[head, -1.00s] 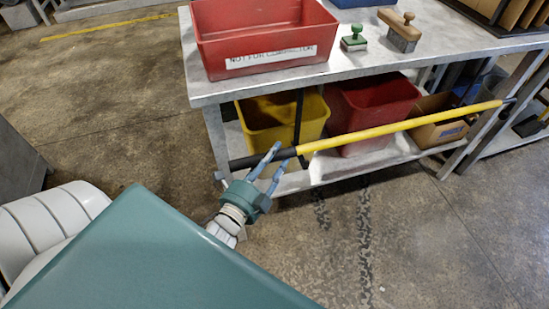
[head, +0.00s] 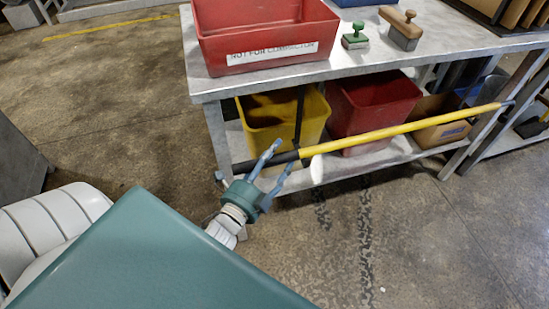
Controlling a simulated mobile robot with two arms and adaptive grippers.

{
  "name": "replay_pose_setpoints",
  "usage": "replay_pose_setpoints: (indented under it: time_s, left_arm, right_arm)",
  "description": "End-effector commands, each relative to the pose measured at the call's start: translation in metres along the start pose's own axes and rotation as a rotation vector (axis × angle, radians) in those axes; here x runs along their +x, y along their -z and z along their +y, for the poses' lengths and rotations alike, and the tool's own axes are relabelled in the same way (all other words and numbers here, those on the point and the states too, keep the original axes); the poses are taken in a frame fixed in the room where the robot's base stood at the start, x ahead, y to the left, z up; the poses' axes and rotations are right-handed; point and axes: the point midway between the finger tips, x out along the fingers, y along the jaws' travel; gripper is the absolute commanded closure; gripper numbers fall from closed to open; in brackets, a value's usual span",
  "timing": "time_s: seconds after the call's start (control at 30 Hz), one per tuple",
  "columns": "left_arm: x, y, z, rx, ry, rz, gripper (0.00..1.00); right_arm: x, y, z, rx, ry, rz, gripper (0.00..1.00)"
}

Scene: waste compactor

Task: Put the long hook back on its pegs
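The long hook is a yellow pole (head: 400,129) with a black grip at its left end and a dark right end. It runs slantwise across the front of the metal table, from near the left leg to the right leg. A small peg-like stub (head: 219,175) shows at the left leg, near the grip's end; whether the pole rests on it I cannot tell. My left gripper (head: 286,152) is open, its two blue-grey fingers spread on either side of the black grip and partly covering it. My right gripper is not in view.
The metal table (head: 400,70) carries a red bin (head: 265,50) labelled "NOT FOR COMPACTOR", a green-handled stamp (head: 355,38) and a wooden-handled brush (head: 402,30). A yellow bin (head: 258,128), a dark red bin (head: 372,98) and a cardboard box (head: 437,133) stand on the lower shelf. Floor in front is clear.

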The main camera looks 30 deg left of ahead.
Motion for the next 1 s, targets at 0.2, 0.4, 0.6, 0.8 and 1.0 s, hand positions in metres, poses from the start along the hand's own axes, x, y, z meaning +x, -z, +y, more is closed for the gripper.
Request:
replay_pose_setpoints:
  time_s: [0.2, 0.4, 0.6, 0.8, 1.0]
  left_arm:
    - [-0.001, -0.001, 0.004, 0.008, -0.011, -0.003, 0.43]
    - [-0.013, -0.001, 0.004, 0.005, -0.010, -0.002, 0.43]
    - [-0.053, -0.001, 0.004, 0.003, -0.012, -0.004, 0.43]
    - [-0.093, -0.001, 0.002, 0.003, -0.008, -0.003, 0.43]
    - [-0.116, 0.000, 0.002, 0.002, -0.005, -0.002, 0.43]
  right_arm:
    - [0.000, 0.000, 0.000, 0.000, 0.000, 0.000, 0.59]
    - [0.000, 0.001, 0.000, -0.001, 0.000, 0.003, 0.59]
    - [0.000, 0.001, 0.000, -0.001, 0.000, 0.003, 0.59]
    - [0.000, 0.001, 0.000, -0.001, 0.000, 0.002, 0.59]
    - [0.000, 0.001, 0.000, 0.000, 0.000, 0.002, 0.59]
